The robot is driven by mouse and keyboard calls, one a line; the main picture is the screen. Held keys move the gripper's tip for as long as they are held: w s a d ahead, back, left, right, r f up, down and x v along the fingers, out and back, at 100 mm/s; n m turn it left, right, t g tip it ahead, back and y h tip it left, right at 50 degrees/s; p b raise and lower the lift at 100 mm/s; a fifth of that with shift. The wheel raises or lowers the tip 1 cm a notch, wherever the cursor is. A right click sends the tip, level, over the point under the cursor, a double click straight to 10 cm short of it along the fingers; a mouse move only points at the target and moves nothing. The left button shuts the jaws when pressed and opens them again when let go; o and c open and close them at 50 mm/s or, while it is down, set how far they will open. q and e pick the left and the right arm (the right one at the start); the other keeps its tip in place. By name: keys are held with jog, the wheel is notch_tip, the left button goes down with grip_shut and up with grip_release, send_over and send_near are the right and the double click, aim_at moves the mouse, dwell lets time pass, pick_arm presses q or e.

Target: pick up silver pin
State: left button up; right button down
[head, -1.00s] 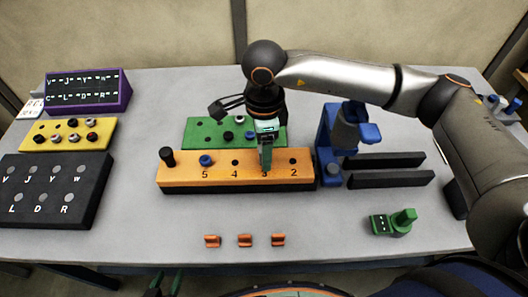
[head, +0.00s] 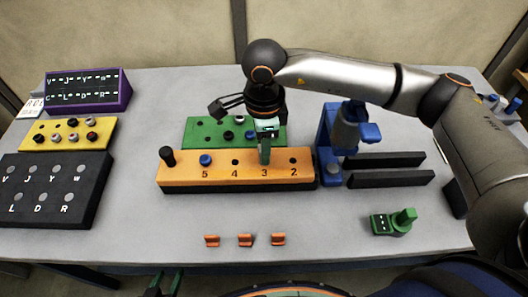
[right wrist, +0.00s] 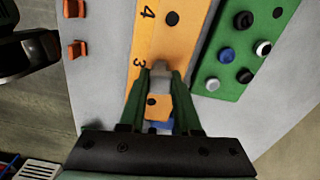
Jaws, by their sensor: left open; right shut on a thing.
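My right gripper (head: 265,156) reaches down over the orange block (head: 190,172), near the hole marked 3. In the right wrist view its green fingers (right wrist: 158,82) are shut on a small silver-grey piece, which I take for the silver pin (right wrist: 160,69). The fingers hide most of the pin in the head view, and I cannot tell whether its lower end is clear of the hole. My left gripper (head: 165,284) is open and empty at the bottom edge of the head view, with only its fingertips showing.
A green block (head: 194,136) with several pins stands behind the orange block. A black knob (head: 167,157) and a blue pin (head: 206,160) stand in the orange block. A blue clamp fixture (head: 329,160) is close on the right. Orange clips (head: 245,240) lie in front.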

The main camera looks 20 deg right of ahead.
jog(key=shift+r, duration=0.55)
jog(key=shift+a+r+b, duration=0.25)
jog(key=shift+r+b, duration=0.4)
jog(key=shift+r, duration=0.6)
jog(key=s+a+r+b, duration=0.2)
jog(key=s+a+r, duration=0.1)
jog(key=a+r, duration=0.6)
jog(key=a, duration=0.4)
jog(key=shift+s+r, duration=0.2)
jog(key=shift+r, duration=0.05)
jog(key=shift+f, duration=0.1)
